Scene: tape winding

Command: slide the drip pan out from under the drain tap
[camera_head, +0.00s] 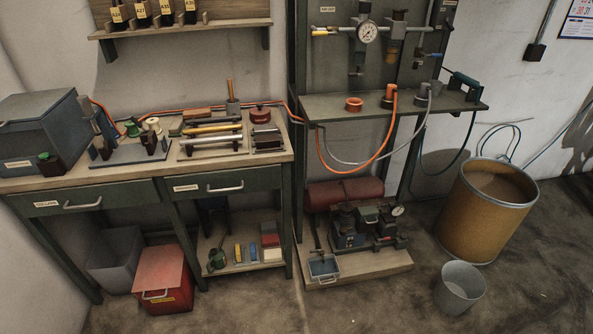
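A small shallow pan (323,267) with a light rim and blue-grey inside sits on the front left corner of the low wooden platform (372,271). It appears to be the drip pan, with a pale handle (328,281) at its front. A thin dark upright part (316,235) stands just behind and above the pan; it may be the drain tap, but it is too small to tell. A red tank (345,194) lies behind it, partly hidden by the pump unit (368,226). Neither of my grippers is in view.
A workbench leg (286,235) and low shelf (240,257) stand left of the platform. A grey bucket (459,289) and a brown drum (487,208) stand to its right. The floor (340,312) in front of the pan is clear.

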